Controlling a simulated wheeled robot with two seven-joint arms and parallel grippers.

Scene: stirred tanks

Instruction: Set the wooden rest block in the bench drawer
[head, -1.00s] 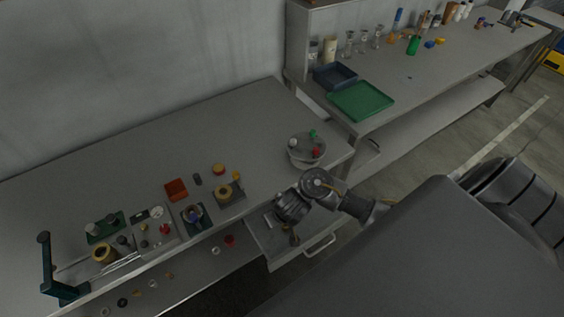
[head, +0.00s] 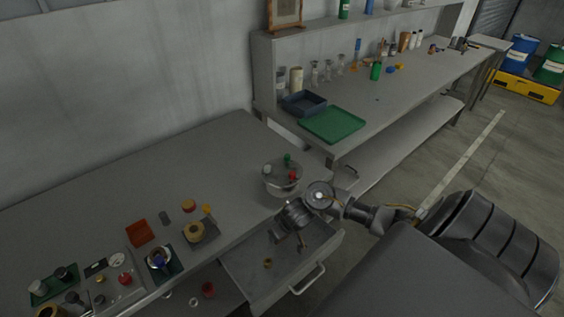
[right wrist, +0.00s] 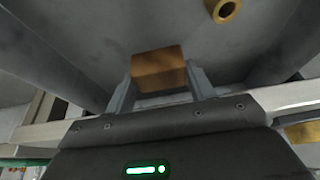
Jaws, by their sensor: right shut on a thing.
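The bench drawer (head: 247,272) stands open at the front of the near bench, with its handle (head: 308,280) toward me. My right gripper (head: 301,240) is over the drawer's right part, pointing down. In the right wrist view the wooden rest block (right wrist: 159,70), a plain brown block, sits between the two fingers, which are shut on it. The grey drawer interior lies beyond it; I cannot tell whether the block touches the floor. The block is not clear in the head view. My left gripper is not in view.
A brass ring (head: 268,264) lies in the drawer, apart from the block; it also shows in the right wrist view (right wrist: 227,9). A round pot (head: 281,180) with coloured knobs stands on the bench above. Several trays and small parts cover the bench's left end.

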